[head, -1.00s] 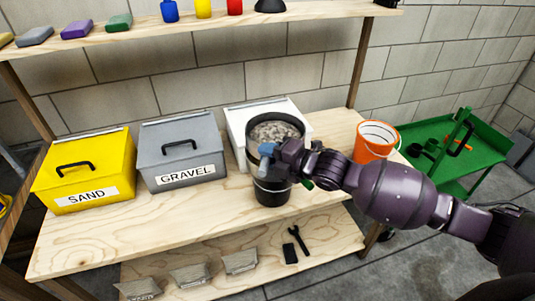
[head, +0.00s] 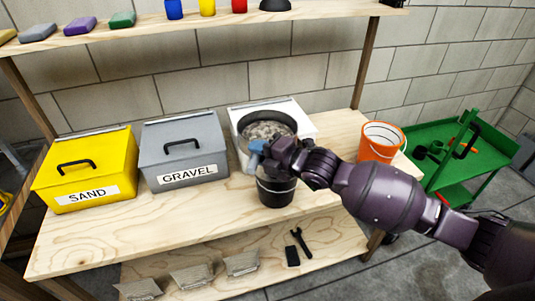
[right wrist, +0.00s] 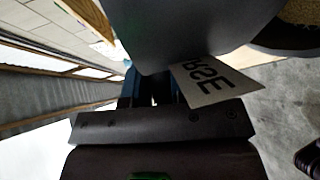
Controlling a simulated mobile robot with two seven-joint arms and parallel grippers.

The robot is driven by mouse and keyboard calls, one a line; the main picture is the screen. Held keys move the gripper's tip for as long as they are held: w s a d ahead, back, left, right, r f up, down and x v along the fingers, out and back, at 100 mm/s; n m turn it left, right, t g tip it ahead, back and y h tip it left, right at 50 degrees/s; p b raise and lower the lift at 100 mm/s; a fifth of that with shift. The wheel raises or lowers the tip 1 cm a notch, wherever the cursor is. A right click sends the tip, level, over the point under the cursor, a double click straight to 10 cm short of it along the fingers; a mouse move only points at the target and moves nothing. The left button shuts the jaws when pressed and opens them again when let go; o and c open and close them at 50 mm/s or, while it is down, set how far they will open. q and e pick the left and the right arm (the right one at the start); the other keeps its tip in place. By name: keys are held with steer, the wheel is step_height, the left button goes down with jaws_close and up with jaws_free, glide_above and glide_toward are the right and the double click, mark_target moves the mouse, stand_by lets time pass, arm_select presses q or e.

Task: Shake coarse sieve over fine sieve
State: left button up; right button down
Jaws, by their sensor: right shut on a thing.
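The coarse sieve (head: 267,131) is a round dark-rimmed pan with grey stones in it. My right gripper (head: 262,152) is shut on its near side and holds it above a black bucket (head: 276,192) on the bench. In the right wrist view the sieve's grey wall (right wrist: 190,30) fills the top middle, with a white label (right wrist: 212,80) ending in "RSE". A dark round rim with sandy material inside (right wrist: 300,12) shows at the top right there; I cannot tell if it is the fine sieve. In the head view the bucket's top is hidden by the sieve and gripper.
A yellow SAND bin (head: 85,175), a grey GRAVEL bin (head: 184,150) and a white bin (head: 236,118) stand along the back of the bench. An orange bucket (head: 378,144) is at its right end. A green cart (head: 485,160) stands farther right. The bench front left is clear.

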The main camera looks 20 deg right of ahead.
steer(key=s+d, duration=0.3)
steer(key=d, duration=0.2)
steer(key=w+a, duration=0.2)
steer(key=a, duration=0.1)
steer(key=w+a, duration=0.1)
steer(key=a, duration=0.1)
steer(key=shift+r, duration=0.1)
steer(key=shift+s+d+p, duration=0.2)
steer(key=shift+s+d, duration=0.1)
steer(key=shift+d, duration=0.35)
steer(key=shift+s+d+p, duration=0.15)
steer(key=shift+s+d, duration=0.15)
steer(key=shift+d, duration=0.35)
step_height(320, 180, up, 5)
steer(key=p, duration=0.4)
